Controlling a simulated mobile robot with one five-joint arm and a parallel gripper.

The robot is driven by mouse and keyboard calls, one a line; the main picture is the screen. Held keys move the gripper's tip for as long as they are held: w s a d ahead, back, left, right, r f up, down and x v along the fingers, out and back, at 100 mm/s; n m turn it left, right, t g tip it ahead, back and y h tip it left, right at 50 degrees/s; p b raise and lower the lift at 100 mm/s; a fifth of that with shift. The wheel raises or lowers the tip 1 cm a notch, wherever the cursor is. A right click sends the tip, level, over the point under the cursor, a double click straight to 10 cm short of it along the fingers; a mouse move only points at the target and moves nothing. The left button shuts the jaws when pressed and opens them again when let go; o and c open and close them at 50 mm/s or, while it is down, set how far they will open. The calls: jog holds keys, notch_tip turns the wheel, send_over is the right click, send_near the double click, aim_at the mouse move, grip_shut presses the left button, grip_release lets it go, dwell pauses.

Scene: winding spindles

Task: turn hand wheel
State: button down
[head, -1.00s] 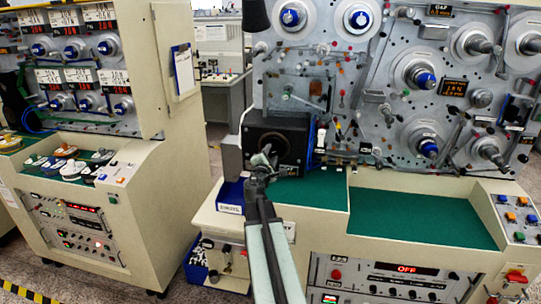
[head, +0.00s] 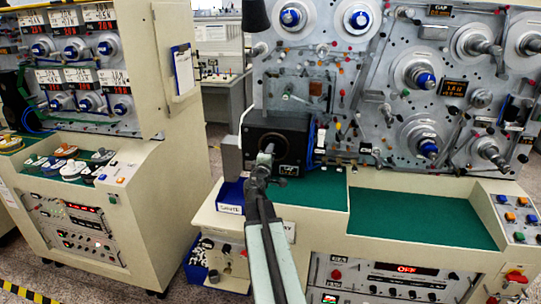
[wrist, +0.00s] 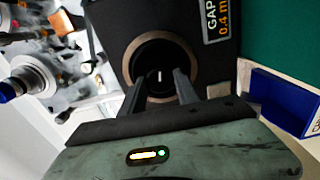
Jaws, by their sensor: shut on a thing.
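The hand wheel (wrist: 158,47) is a black round knob inside a tan ring on the front of a dark box. In the wrist view its white index mark shows between my two fingers. My gripper (wrist: 160,78) has one finger on each side of the wheel's middle and is shut on it. In the head view the dark box (head: 301,139) sits at the left of the machine's green ledge. My gripper (head: 266,158) reaches it from the front and hides part of the wheel.
A label reading GAP (wrist: 213,18) is on the box beside the wheel. A blue bin (head: 231,194) stands at the left of the ledge. The green worktop (head: 420,218) to the right is clear. Spindles and rollers cover the panel (head: 345,70) above.

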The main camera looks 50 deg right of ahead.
dwell(0.3)
jog(key=c, duration=0.9)
grip_release()
